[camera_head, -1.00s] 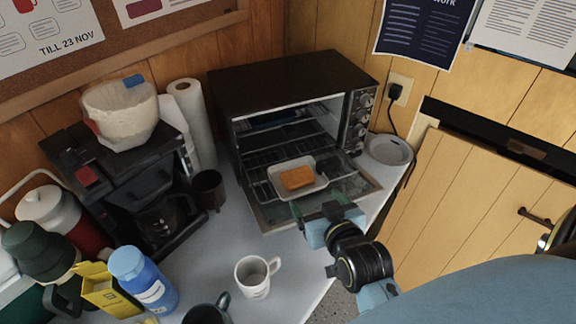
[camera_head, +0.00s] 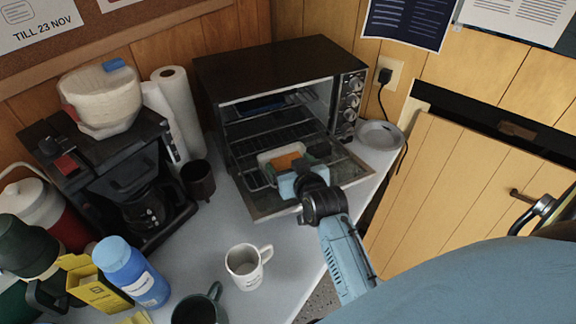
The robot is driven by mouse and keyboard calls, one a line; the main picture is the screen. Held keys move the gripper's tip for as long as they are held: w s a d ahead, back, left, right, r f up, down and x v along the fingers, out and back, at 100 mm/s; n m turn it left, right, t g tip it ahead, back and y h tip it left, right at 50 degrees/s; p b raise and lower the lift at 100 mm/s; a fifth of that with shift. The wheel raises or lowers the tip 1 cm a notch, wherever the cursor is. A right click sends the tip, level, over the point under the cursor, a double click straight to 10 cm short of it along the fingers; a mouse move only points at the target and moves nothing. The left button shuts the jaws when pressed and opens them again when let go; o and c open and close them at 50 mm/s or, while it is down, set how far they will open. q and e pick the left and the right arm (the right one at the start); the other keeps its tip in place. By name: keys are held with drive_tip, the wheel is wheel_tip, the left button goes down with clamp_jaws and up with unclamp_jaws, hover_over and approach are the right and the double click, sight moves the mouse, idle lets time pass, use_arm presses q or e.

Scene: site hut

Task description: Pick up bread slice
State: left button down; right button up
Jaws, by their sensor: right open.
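The bread slice (camera_head: 284,161) is an orange-brown piece on a small white tray (camera_head: 265,160). The tray sits at the mouth of the open toaster oven (camera_head: 280,70), by its lowered glass door (camera_head: 340,172). My right gripper (camera_head: 297,165) is open at the near right side of the tray, close to the bread. It hides part of the bread and much of the tray. I cannot tell whether it touches the bread. My left gripper is not in view.
A white mug (camera_head: 246,266) and a dark green mug (camera_head: 201,308) stand on the counter in front. A coffee maker (camera_head: 110,180), dark cup (camera_head: 198,180) and paper towel roll (camera_head: 182,110) stand left of the oven. A plate (camera_head: 380,135) lies right of it.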

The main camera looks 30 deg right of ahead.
sight(290, 166)
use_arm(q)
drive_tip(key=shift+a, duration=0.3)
use_arm(e)
drive_tip(key=c, duration=0.6)
drive_tip(key=shift+w+r, duration=0.1)
drive_tip(key=shift+r, duration=0.2)
wheel_tip(290, 166, up, 5)
drive_tip(key=shift+f+p, duration=0.15)
drive_tip(key=shift+p, duration=0.75)
wheel_tip(290, 166, up, 4)
drive_tip(key=shift+a+r+p, duration=0.1)
drive_tip(key=shift+a+p, duration=0.05)
drive_tip(key=shift+p, duration=0.35)
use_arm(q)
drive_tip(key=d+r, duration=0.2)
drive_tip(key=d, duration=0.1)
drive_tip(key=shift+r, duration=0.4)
use_arm(e)
drive_tip(key=s+a+r+y, duration=0.1)
drive_tip(key=s+a, duration=0.1)
drive_tip(key=a, duration=0.1)
drive_tip(key=s+a+r+n, duration=0.1)
drive_tip(key=s+a+r, duration=0.1)
drive_tip(key=s+a+r+n+y, duration=0.1)
drive_tip(key=a+r, duration=0.1)
drive_tip(key=a, duration=0.1)
drive_tip(key=shift+s+a+y, duration=0.3)
drive_tip(key=shift+s, duration=0.1)
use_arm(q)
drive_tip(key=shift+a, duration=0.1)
